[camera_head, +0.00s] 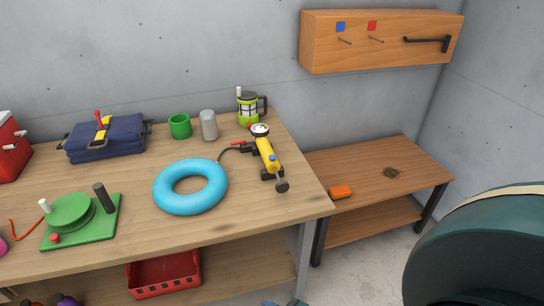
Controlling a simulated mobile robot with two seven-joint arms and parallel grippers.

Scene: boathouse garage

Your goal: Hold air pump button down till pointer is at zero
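The yellow air pump (266,150) lies on the wooden workbench, right of the light blue ring (160,187). Its round white-faced gauge (260,130) is at the far end, with a small red part beside it. The pointer is too small to read. A small blue button (272,158) shows on the yellow body, above a black part and a dark round knob (282,187) at the near end. A dark hose (226,149) runs from the pump toward the ring. Neither of my grippers can be made out in this view, and nothing touches the pump.
A green cup (180,126), grey cylinder (209,125) and green lantern-like jug (248,108) stand behind the pump. The workbench (240,215) is bare in front of it. A large teal rounded thing (480,255) fills the lower right.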

